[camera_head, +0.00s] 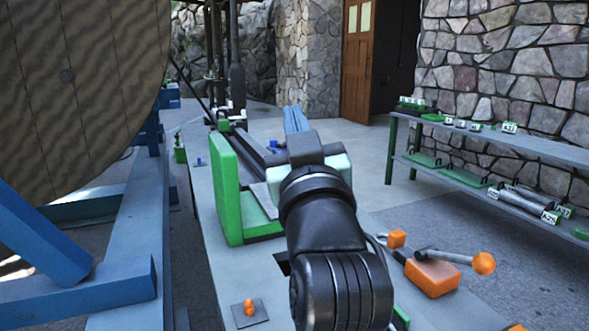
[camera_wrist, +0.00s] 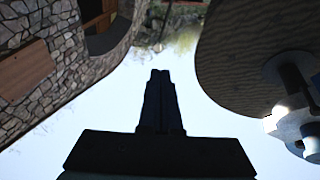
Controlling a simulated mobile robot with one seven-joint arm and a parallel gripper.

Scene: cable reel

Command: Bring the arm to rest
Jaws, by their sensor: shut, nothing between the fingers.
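My gripper (camera_wrist: 160,76) shows as a dark silhouette in the middle of the wrist view. Its two fingers are together with nothing between them, and bright sky lies behind them. In the head view my black arm rises from the bottom over the long grey bench (camera_head: 215,215). A green upright plate (camera_head: 226,190) stands on the bench just left of the arm.
A large wooden reel (camera_head: 75,85) stands at the left on a blue frame (camera_head: 120,270). It also shows in the wrist view (camera_wrist: 240,50). An orange block with a lever (camera_head: 432,276) is right of my arm. A grey shelf (camera_head: 490,140) stands by the stone wall.

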